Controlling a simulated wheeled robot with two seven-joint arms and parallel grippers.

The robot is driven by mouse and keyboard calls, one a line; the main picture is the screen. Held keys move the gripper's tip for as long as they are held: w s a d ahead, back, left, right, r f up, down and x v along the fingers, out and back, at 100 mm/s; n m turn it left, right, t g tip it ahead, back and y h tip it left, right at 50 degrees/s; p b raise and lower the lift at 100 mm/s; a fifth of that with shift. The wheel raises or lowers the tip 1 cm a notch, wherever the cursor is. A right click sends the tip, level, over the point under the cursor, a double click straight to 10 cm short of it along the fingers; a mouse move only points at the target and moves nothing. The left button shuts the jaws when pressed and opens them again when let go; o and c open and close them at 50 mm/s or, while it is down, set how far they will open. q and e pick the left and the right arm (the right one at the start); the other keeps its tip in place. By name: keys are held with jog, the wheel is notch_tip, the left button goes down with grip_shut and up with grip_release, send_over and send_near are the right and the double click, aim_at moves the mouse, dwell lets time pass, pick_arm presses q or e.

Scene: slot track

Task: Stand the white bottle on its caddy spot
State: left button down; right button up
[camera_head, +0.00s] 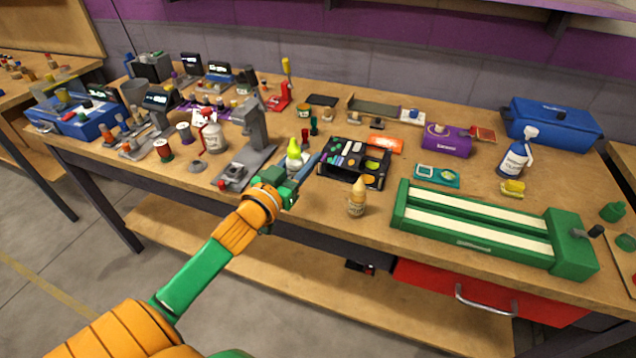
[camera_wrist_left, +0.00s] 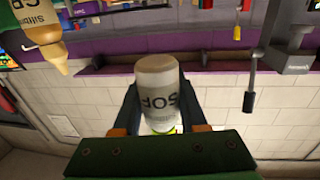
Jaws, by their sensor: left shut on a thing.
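The white bottle (camera_head: 294,159) with a yellow-green cap is near the bench's front edge, left of a black caddy-like tray (camera_head: 322,168). My left gripper (camera_head: 299,172) is shut on the bottle and hides its lower part in the head view. In the left wrist view the bottle (camera_wrist_left: 158,92) sits between the two fingers (camera_wrist_left: 160,112), its dark lettering showing; that view looks upside down. The bottle looks roughly upright. I cannot tell whether its base touches the bench. The tray holds several small coloured items. My right gripper is not in view.
A cream bottle with a pointed tip (camera_head: 357,198) stands in front of the tray. A grey stand (camera_head: 250,150) is left of my gripper. A long green fixture (camera_head: 480,233) fills the right front. Some bare bench lies between the tray and the fixture.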

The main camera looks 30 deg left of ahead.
pick_arm(q)
jog(key=b, duration=0.1)
send_over(319, 192)
notch_tip(319, 192, down, 7)
jog(key=shift+f, duration=0.45)
jog(key=shift+f, duration=0.1)
jog(key=shift+f, duration=0.15)
jog(key=shift+c, duration=2.2)
grip_release()
